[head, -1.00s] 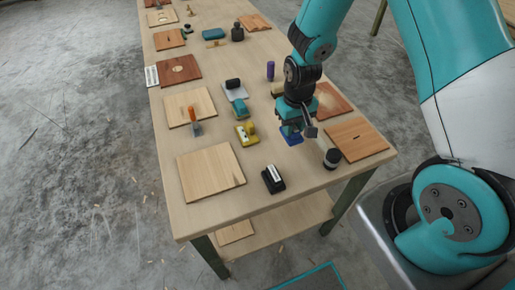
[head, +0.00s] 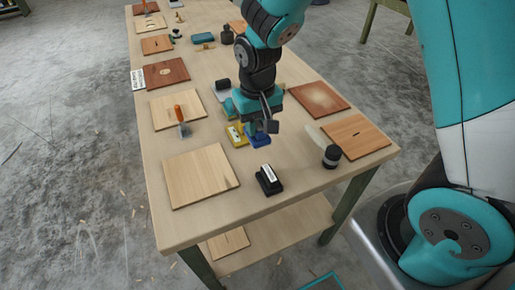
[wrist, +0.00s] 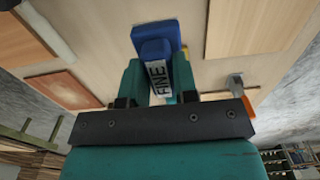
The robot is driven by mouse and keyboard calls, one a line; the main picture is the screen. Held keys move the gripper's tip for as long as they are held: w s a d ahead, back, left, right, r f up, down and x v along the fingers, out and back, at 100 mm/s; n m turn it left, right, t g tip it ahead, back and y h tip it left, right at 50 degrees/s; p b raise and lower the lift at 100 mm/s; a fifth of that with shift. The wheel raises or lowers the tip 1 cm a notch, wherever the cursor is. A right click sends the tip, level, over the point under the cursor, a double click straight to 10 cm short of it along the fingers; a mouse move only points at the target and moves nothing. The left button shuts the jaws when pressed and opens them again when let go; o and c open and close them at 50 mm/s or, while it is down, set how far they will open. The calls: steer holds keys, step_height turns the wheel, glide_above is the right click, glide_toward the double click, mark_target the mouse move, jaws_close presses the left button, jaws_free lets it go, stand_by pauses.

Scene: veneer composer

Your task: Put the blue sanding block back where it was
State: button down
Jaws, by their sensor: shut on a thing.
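The blue sanding block (head: 259,140) is in the grip of my gripper (head: 257,127), over the middle of the bench beside the yellow block (head: 236,134). In the wrist view the blue block (wrist: 158,33) sits between the two teal fingers (wrist: 158,82), its white label reading FINE. The fingers are shut on its raised part. Whether its base touches the bench top is unclear. A black block (head: 269,180) with a white label stands nearer the front edge. A teal block (head: 229,107) is partly hidden behind my gripper.
The bench (head: 205,222) holds several wood panels, including a pale one (head: 200,175) at front left and a reddish one (head: 356,137) at right. An orange-handled tool (head: 180,117) lies on the left. Bare bench surrounds the black block.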

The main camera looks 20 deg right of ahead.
mark_target(257, 129)
step_height(257, 129, down, 9)
steer(key=shift+r, duration=0.2)
steer(key=shift+f, duration=0.1)
steer(key=c, duration=0.9)
jaws_free()
step_height(257, 129, up, 12)
steer(key=shift+f, duration=0.2)
steer(key=r, duration=0.1)
steer(key=s+r, duration=0.1)
steer(key=shift+s+a+r+n+y, duration=0.2)
steer(key=shift+a+r+n+y, duration=0.1)
steer(key=shift+a+r, duration=0.1)
steer(key=s+a+r+n+y, duration=0.1)
steer(key=s+r+n, duration=0.1)
steer(key=s, duration=0.3)
steer(key=s+a+r+n+y, duration=0.1)
steer(key=s+r+n, duration=0.1)
steer(key=s+r, duration=0.3)
steer(key=s+a+r+n+y, duration=0.1)
steer(key=s+r+n, duration=0.1)
steer(key=s, duration=0.5)
steer(key=shift+a+r+n+y, duration=0.3)
steer(key=shift+a+r, duration=0.1)
steer(key=shift+r, duration=0.4)
